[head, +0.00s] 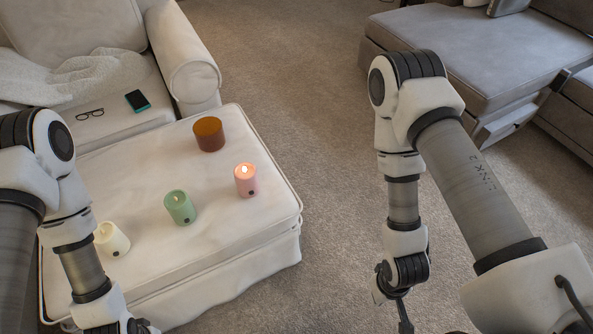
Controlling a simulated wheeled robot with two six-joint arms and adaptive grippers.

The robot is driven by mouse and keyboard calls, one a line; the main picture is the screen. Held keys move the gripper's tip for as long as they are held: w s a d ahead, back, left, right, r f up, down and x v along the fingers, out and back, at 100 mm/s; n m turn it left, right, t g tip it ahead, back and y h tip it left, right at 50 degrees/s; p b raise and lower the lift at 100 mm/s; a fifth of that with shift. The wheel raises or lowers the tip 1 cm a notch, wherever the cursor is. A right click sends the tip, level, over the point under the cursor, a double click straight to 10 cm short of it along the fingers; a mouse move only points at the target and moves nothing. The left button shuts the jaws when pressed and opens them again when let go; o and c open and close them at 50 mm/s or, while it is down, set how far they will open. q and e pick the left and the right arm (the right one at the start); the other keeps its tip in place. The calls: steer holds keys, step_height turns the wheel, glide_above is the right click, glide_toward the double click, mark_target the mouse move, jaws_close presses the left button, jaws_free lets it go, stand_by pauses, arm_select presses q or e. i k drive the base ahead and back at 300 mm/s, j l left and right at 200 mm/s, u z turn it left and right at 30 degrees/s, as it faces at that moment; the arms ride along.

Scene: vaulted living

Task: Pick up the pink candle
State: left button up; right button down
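The pink candle (246,181) stands upright on the white ottoman (235,259), near its right edge, and its top glows as if lit. A green candle (180,207) stands to its left and nearer to me. A cream candle (112,239) stands further left, beside my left arm. An amber-brown cup-like holder (209,134) stands behind the pink candle.
A white armchair (75,25) with a throw, glasses (90,115) and a phone (137,101) on it stands behind the ottoman. A grey sofa (490,60) is at the back right. Carpet (300,90) lies clear between them.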

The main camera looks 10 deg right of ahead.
mark_target(246, 173)
steer(key=i+l+u, duration=0.2)
steer(key=l, duration=0.4)
steer(key=l+u, duration=0.15)
steer(key=l, duration=0.45)
steer(key=i+l+u, duration=0.2)
steer(key=l, duration=0.45)
steer(key=k, duration=0.05)
